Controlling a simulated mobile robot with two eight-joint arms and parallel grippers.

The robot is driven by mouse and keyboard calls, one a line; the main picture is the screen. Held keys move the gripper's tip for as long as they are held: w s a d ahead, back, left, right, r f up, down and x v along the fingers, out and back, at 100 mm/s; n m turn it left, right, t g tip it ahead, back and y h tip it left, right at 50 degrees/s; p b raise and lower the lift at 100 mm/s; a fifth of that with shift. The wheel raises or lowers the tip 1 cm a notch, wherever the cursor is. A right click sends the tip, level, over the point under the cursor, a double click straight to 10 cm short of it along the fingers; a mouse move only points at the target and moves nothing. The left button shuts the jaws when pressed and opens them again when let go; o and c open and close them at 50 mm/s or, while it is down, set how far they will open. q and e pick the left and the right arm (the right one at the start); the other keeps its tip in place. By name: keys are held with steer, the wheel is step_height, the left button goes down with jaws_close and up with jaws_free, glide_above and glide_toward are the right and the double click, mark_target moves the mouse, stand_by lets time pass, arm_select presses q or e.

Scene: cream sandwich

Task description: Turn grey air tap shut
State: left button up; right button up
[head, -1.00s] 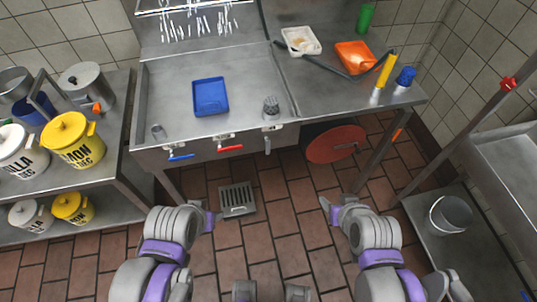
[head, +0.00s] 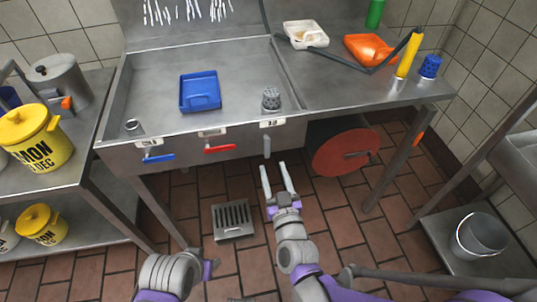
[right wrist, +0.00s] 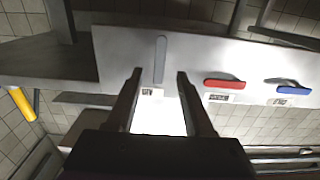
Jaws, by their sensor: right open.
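The grey air tap (head: 267,146) is a lever on the sink's front, at the right end of the row of taps, and it hangs straight down. In the right wrist view the grey lever (right wrist: 160,60) stands upright in the picture, between the fingertip lines. My right gripper (head: 273,167) is open and empty, just below the lever in the head view. Its two fingers (right wrist: 159,73) lie on either side of the lever's line; whether they touch it I cannot tell. My left gripper (head: 209,270) is low at bottom left, its fingers hidden.
A red tap (head: 220,148) and a blue tap (head: 158,157) sit left of the grey one, both levers sideways. A red hose reel (head: 345,148) hangs under the counter to the right. A floor drain (head: 232,220) lies below.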

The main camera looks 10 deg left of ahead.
mark_target(268, 150)
steer(key=b+x, duration=0.1)
steer(key=x, duration=0.5)
steer(key=shift+w+a, duration=0.1)
steer(key=shift+w, duration=0.3)
jaws_close()
stand_by(1.0)
